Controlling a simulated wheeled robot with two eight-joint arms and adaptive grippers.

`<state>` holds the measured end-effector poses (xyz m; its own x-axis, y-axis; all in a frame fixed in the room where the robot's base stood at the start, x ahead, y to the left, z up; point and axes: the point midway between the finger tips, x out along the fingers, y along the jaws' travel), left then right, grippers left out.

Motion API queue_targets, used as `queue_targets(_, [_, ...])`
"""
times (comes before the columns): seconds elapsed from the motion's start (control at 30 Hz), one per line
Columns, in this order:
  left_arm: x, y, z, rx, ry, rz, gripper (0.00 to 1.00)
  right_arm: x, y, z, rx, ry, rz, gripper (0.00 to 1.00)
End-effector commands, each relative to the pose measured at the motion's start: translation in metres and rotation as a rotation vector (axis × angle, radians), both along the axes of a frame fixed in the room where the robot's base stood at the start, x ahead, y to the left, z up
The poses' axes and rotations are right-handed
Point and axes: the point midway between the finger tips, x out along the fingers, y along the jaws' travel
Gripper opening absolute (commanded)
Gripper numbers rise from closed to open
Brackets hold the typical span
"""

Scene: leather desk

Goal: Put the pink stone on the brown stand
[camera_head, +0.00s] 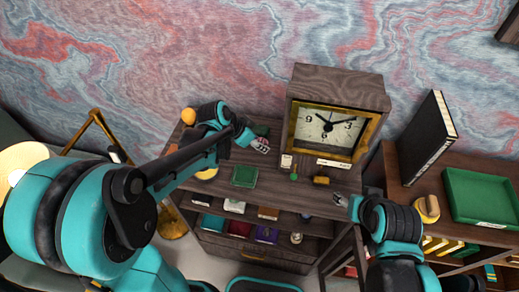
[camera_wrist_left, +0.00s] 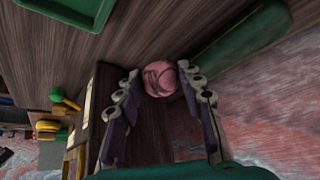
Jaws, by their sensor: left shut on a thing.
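The pink stone (camera_wrist_left: 160,78) is a round, veined ball between the fingertips of my left gripper (camera_wrist_left: 158,82) in the left wrist view. The gripper is shut on it, over the dark wooden desk top. In the head view my left gripper (camera_head: 260,145) is at the back of the desk, left of the clock, and mostly hides the stone. I cannot clearly make out a brown stand; a small yellow-brown object (camera_head: 320,181) sits in front of the clock. My right gripper (camera_head: 340,199) is at the desk's right front corner, too small to tell open or shut.
A large wooden clock (camera_head: 325,130) stands at the back right of the desk. A green tray (camera_head: 244,176) lies near the front, with a small green object (camera_head: 294,177) to its right. A green block (camera_wrist_left: 233,45) lies along the wall. A side cabinet carries a black binder (camera_head: 427,138).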

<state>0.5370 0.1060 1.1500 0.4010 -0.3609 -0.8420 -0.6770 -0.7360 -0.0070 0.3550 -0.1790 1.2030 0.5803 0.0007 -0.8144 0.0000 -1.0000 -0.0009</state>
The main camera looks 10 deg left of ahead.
Motion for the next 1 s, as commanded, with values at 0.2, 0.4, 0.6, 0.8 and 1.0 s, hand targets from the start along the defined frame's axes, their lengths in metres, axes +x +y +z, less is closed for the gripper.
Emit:
queue_targets(0.2, [0.000,0.000,-0.033,0.000,0.000,0.000,0.06,0.000,0.000,-0.007,0.000,0.000,0.000,0.58])
queue_targets(0.4, [0.000,0.000,-0.035,0.000,0.000,0.000,0.06,0.000,0.000,-0.007,0.000,0.000,0.000,0.58])
queue_targets(0.6, [0.000,0.000,-0.038,0.000,0.000,0.000,0.06,0.000,0.000,-0.010,0.000,0.000,0.000,0.58])
queue_targets(0.8, [0.000,0.000,-0.038,0.000,0.000,0.000,0.58,0.000,0.000,-0.010,0.000,0.000,0.000,0.58])
queue_targets(1.0, [0.000,0.000,-0.037,0.000,0.000,0.000,0.58,0.000,0.000,-0.009,0.000,0.000,0.000,0.58])
